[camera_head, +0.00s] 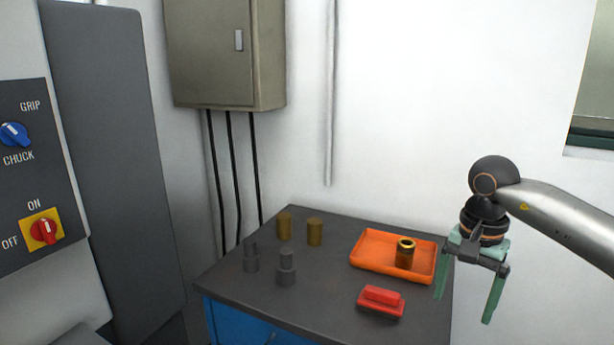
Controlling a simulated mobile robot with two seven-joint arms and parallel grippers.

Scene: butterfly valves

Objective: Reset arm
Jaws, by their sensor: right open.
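My right gripper (466,292) hangs from its arm at the right of the head view. Its two green fingers point down and stand wide apart with nothing between them. It is beside the right edge of the table, in front of the white wall. My left gripper is not in view.
A dark table top (325,259) holds an orange tray (365,262) with a brass hollow part (404,254), a red block (381,300), two brass cylinders (314,232) and grey stepped parts (286,268). A panel with knobs (28,180) stands left. A grey cabinet (210,55) hangs behind.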

